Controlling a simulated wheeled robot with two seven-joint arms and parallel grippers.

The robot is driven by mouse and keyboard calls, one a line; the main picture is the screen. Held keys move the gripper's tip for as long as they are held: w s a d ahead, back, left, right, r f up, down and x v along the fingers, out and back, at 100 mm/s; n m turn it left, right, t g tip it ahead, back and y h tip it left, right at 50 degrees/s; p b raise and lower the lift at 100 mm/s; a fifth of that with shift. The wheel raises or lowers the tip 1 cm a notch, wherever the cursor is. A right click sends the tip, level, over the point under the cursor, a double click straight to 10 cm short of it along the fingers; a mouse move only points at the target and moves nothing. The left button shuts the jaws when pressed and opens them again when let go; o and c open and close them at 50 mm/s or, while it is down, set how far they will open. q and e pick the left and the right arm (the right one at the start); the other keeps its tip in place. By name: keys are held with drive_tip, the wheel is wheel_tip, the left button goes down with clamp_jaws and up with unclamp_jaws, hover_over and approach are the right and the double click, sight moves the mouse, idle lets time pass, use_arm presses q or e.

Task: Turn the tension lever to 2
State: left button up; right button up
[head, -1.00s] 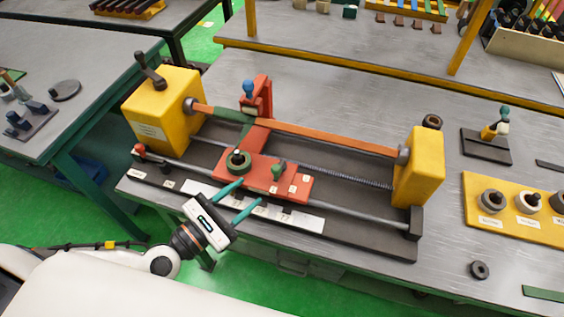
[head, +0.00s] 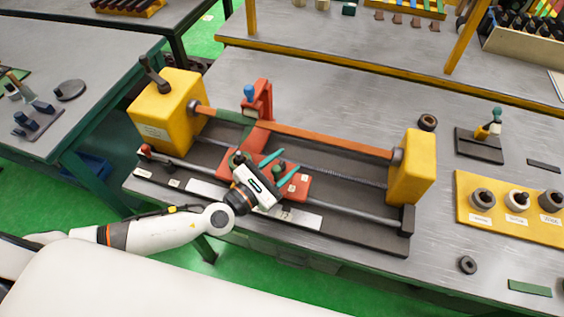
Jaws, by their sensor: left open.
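The red carriage (head: 297,186) sits on the winding machine's rails, with small white number labels on its front part. A short green-topped lever stands on this part in the earlier frame; now my left gripper covers that spot and I cannot clearly make it out. My left gripper (head: 290,158) is over the carriage, its two teal fingers spread apart and pointing to the upper right. The fingers are at or just above the lever's place; I cannot tell whether they touch it. My right gripper is not in view.
Yellow end blocks (head: 412,168) stand at both ends of the machine, joined by an orange bar (head: 330,139). A red upright with a blue knob (head: 249,91) rises behind the carriage. A yellow spool tray (head: 470,211) lies to the right. Bare tabletop (head: 350,80) shows behind.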

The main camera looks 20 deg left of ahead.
use_arm(q)
clamp_jaws()
drive_tip(key=shift+d+r+n+t+y+p, duration=0.1)
drive_tip(key=shift+r+n+t+y+p, duration=0.1)
drive_tip(key=shift+n+y+p, duration=0.25)
drive_tip(key=shift+d+r+n+t+y+p, duration=0.1)
drive_tip(key=shift+n+t+y+p, duration=0.15)
drive_tip(key=shift+y+p, duration=0.4)
drive_tip(key=shift+w+d+n+t+y+p, duration=0.1)
drive_tip(key=shift+n+t+y+p, duration=0.1)
drive_tip(key=shift+n+y+p, duration=0.3)
drive_tip(key=shift+d+n+t+y+p, duration=0.15)
drive_tip(key=shift+n+y+p, duration=0.2)
drive_tip(key=shift+y, duration=0.25)
drive_tip(key=n+y, duration=0.1)
drive_tip(key=n+y+p, duration=0.1)
drive_tip(key=y, duration=0.1)
drive_tip(key=shift+w+d+f+t, duration=0.15)
drive_tip(key=shift+w+t, duration=0.05)
drive_tip(key=shift+t, duration=0.1)
drive_tip(key=shift+w+d+n+y, duration=0.1)
drive_tip(key=shift+w+n+y, duration=0.1)
drive_tip(key=shift+n+y, duration=1.5)
drive_tip(key=shift+w+m+y, duration=0.1)
drive_tip(key=shift+m+y, duration=0.15)
drive_tip(key=shift+y, duration=0.45)
unclamp_jaws()
drive_tip(key=shift+f, duration=0.1)
